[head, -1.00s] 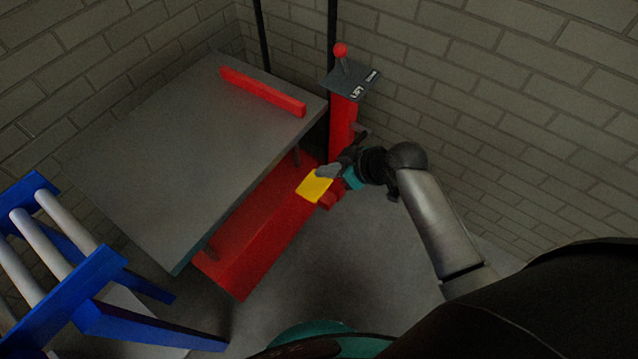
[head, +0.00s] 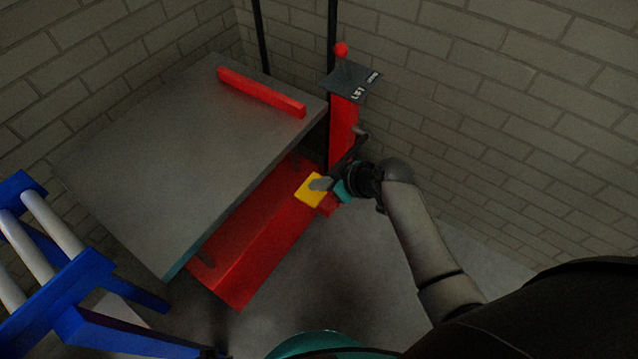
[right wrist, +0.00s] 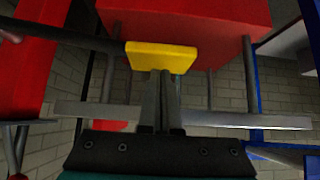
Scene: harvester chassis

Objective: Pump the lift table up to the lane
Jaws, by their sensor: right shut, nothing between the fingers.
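The lift table has a grey top (head: 170,150) with a red stop bar (head: 262,93) on it, above a red base (head: 262,245). A yellow pedal (head: 309,190) sticks out at the right end of the base; it also shows in the right wrist view (right wrist: 160,57). My right gripper (head: 320,184) is shut and empty, its fingertips over the pedal in the head view. In the right wrist view the fingertips (right wrist: 162,76) meet the pedal's edge; I cannot tell whether they press it. My left gripper is out of view.
A red post (head: 343,130) with a dark "LIFT" panel (head: 352,82) and a red knob (head: 340,49) stands behind the pedal. A blue roller stand (head: 90,285) is at lower left. Brick walls (head: 500,130) close the back and right. Floor (head: 340,265) before the base is clear.

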